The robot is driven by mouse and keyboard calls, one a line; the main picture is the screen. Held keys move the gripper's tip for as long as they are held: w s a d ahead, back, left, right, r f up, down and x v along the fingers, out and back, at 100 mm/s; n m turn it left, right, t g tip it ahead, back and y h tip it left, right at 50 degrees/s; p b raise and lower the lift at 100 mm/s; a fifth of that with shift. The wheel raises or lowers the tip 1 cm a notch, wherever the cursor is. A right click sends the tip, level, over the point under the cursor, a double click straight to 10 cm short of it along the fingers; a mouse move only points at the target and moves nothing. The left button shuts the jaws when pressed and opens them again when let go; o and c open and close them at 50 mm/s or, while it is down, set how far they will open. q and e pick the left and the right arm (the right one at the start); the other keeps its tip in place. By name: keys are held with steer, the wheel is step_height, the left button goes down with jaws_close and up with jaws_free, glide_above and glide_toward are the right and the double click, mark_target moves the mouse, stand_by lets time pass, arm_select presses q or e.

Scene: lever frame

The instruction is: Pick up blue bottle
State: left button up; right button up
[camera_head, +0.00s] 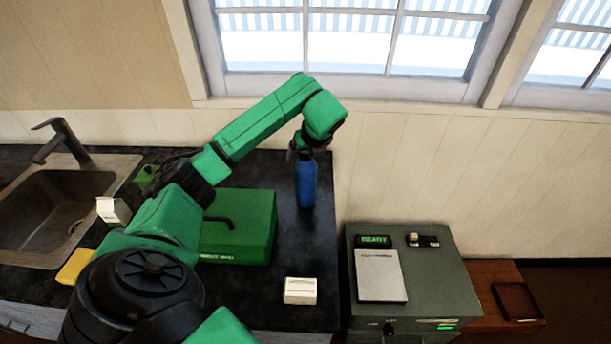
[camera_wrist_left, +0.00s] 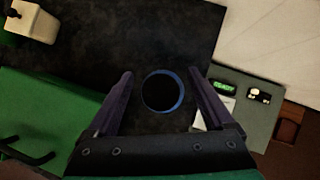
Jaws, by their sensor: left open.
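The blue bottle (camera_head: 306,185) stands upright on the dark counter, right of a green box. My left gripper (camera_head: 302,150) is at the top of the bottle in the head view, pointing down. In the left wrist view the bottle's round dark top with a blue rim (camera_wrist_left: 179,101) shows between the two fingers of the open left gripper (camera_wrist_left: 162,74), with a gap on each side. I cannot tell how far the fingertips reach down past its top. My right gripper is not in view.
The green box (camera_head: 262,225) with a dark handle stands left of the bottle. A small white box (camera_head: 300,290) lies nearer on the counter. A sink (camera_head: 60,205), white carton (camera_head: 108,212) and yellow item (camera_head: 76,266) are left. A grey cabinet (camera_head: 440,280) stands right, past the counter edge.

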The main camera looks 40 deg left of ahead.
arm_select(q)
steer(key=shift+x, duration=0.9)
steer(key=shift+d, duration=0.1)
jaws_close()
stand_by(0.6)
